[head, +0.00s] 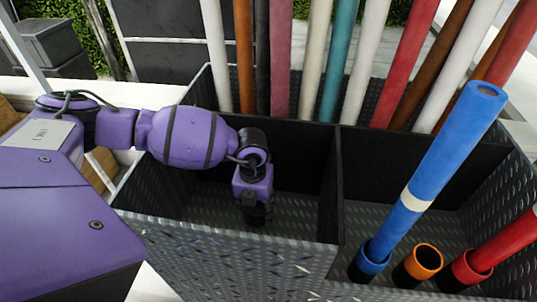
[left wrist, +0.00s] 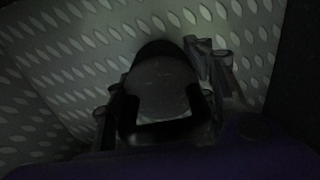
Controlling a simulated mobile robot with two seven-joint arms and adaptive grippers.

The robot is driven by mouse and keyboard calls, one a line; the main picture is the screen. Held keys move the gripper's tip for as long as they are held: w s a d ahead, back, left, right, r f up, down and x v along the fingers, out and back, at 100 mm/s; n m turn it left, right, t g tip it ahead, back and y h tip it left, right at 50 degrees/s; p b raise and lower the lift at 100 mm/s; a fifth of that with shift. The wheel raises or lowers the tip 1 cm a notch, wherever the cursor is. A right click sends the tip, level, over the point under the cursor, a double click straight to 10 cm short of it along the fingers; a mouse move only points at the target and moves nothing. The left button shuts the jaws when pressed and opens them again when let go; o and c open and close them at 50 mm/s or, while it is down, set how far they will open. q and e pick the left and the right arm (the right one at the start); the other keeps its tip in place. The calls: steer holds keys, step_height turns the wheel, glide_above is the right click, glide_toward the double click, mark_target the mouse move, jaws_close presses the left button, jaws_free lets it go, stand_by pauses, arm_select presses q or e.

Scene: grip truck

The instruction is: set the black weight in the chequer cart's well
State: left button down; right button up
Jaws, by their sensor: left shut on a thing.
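My left gripper (head: 256,208) points down inside the left well of the chequer cart (head: 220,250), close above or at its floor; the exact gap cannot be told. In the left wrist view the gripper (left wrist: 160,118) is shut on the black weight (left wrist: 160,72), a dark, rounded piece between the fingers. The chequer-plate floor (left wrist: 80,60) shows around it. In the head view the weight is mostly hidden by the gripper and hard to tell from its dark fingers. My right gripper is not in view.
A black divider (head: 330,190) separates this well from the right compartment, which holds a blue pole (head: 440,160), an orange-rimmed tube (head: 420,262) and a red pole (head: 505,240). Several coloured poles stand along the back. High walls surround the well.

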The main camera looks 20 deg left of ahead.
arm_select(q)
steer(key=shift+w+f, duration=0.1)
steer(key=shift+f, duration=0.25)
steer(key=c, duration=0.8)
jaws_free()
steer(key=shift+f, duration=0.1)
step_height(320, 180, up, 13)
steer(key=shift+r, duration=0.1)
